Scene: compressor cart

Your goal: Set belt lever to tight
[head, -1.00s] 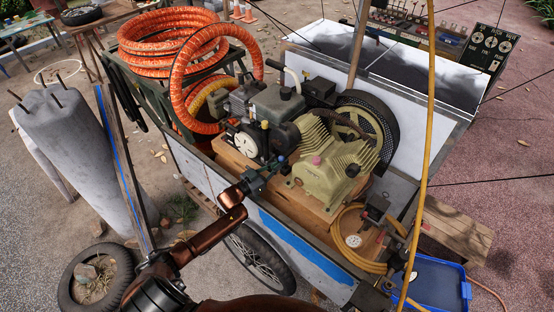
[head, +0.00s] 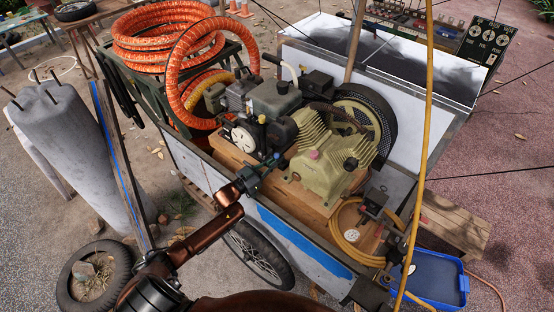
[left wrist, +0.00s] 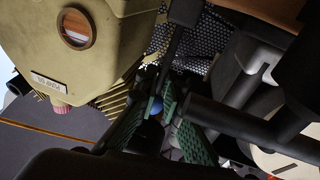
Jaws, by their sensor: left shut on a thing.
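The compressor cart (head: 205,172) carries a small engine (head: 277,100) and a pale green compressor (head: 322,165). The belt lever's blue knob (head: 277,157) shows in the gap between them. My left gripper (head: 264,168) reaches over the cart's near wall and is shut at this knob. In the left wrist view the blue knob (left wrist: 154,107) sits between my green-padded fingers (left wrist: 155,122), which hide part of it. The lever's shaft and its exact position are hard to make out. My right gripper is not in view.
A black mesh belt guard (head: 378,120) stands behind the compressor. An orange hose coil (head: 165,45) is at the cart's back left. A yellow hose (head: 345,245) lies at its right end. A blue tray (head: 437,280) stands on the ground at right.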

